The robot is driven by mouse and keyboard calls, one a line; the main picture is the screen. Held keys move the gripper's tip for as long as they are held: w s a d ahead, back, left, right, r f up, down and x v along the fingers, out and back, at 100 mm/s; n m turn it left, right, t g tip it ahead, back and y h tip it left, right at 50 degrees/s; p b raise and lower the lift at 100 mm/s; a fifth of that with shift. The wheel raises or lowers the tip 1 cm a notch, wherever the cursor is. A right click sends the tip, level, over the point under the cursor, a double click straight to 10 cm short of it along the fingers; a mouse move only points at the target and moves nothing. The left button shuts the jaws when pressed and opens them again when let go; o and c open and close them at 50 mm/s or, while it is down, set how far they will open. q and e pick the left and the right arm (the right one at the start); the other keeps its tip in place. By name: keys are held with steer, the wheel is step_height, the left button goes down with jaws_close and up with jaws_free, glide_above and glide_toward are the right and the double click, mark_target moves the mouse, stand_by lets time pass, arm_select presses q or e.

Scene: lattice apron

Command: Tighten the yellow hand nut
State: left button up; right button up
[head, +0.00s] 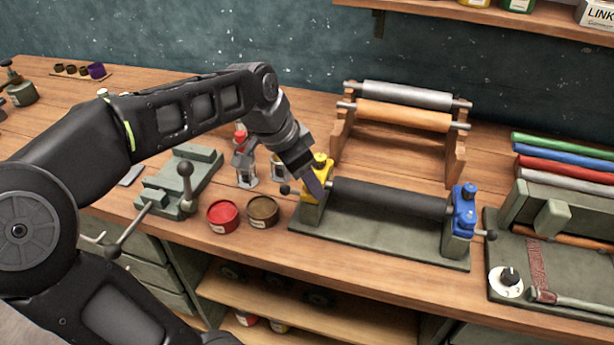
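The yellow hand nut (321,159) sits on top of a yellow bearing block at the left end of a dark roller (390,198). The roller lies level on a green-grey base (372,235). A matching blue nut and block (465,205) stand at its right end. My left gripper (314,187) comes down from the upper left, right beside the yellow block and in front of part of it. Its fingers overlap the block, so I cannot tell whether they touch or grip anything. My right gripper is not in view.
Open red (223,215) and brown (263,210) tins stand left of the roller base. A green vise-like tool (180,180) is further left. A wooden rack with two rollers (405,115) stands behind. Coloured tubes (565,160) and another press lie right.

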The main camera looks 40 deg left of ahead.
arm_select(q)
steer(key=v, duration=0.7)
steer(key=shift+s+r+b, duration=0.15)
steer(key=shift+r+b, duration=0.15)
steer(key=shift+r, duration=0.05)
